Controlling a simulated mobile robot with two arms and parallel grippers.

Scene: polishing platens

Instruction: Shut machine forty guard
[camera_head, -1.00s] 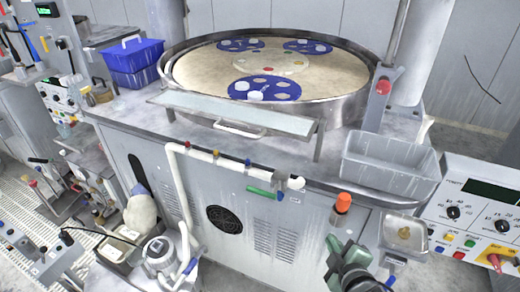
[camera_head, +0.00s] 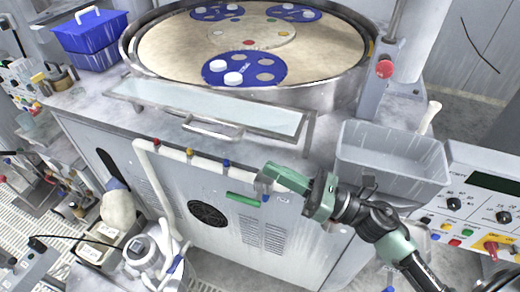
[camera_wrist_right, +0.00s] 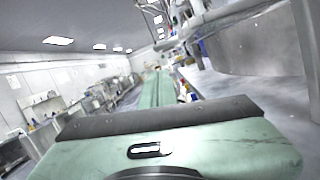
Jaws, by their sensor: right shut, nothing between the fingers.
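The guard (camera_head: 165,97) is a clear, metal-framed panel in front of the round polishing platen (camera_head: 165,48). It sits low and nearly flat, just outside the platen rim, with a bar handle (camera_head: 212,133) on its front edge. No machine number is readable. My right gripper (camera_head: 272,172) has green fingers, shut and empty, in front of the machine cabinet, below and right of the handle and apart from it. In the right wrist view its fingers (camera_wrist_right: 158,88) point ahead along the machine. My left gripper is out of view.
A grey plastic bin (camera_head: 390,168) stands right of the guard, close to my right arm. A post with a red button (camera_head: 385,68) rises behind it. A white pipe with coloured valves (camera_head: 150,180) runs along the cabinet front. A blue crate (camera_head: 92,35) sits at the left.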

